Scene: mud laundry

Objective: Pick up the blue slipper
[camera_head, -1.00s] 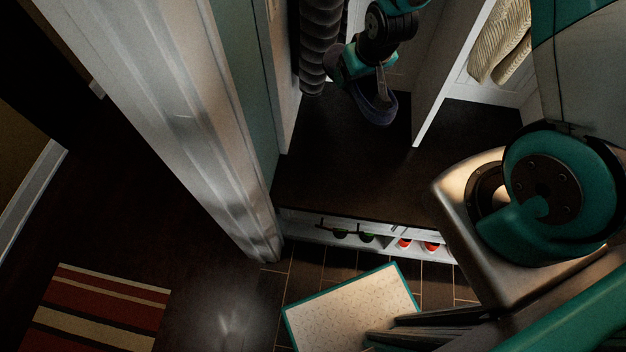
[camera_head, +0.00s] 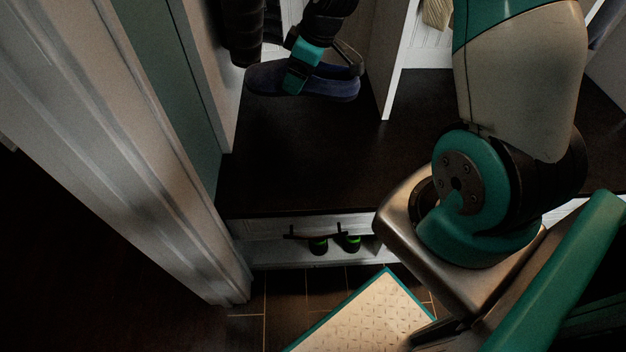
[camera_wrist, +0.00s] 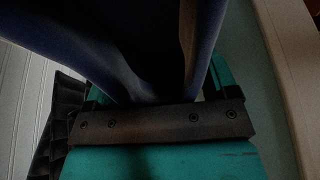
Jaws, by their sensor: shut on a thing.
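The blue slipper (camera_head: 333,87) is in my gripper (camera_head: 298,78), above the dark bench top in the head view. It lies roughly level and side-on, with one end to the left and the other to the right of the fingers. My gripper is shut on it near its middle. In the wrist view the slipper (camera_wrist: 75,35) fills the upper middle, close to the camera and dark. My gripper's fingertips are hidden there behind the slipper.
The dark bench top (camera_head: 300,160) is clear below the slipper. A white upright divider (camera_head: 394,65) stands to the right, and a dark hanging garment (camera_head: 240,30) is at the left. Shoes with green (camera_head: 352,243) sit in the cubby underneath.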

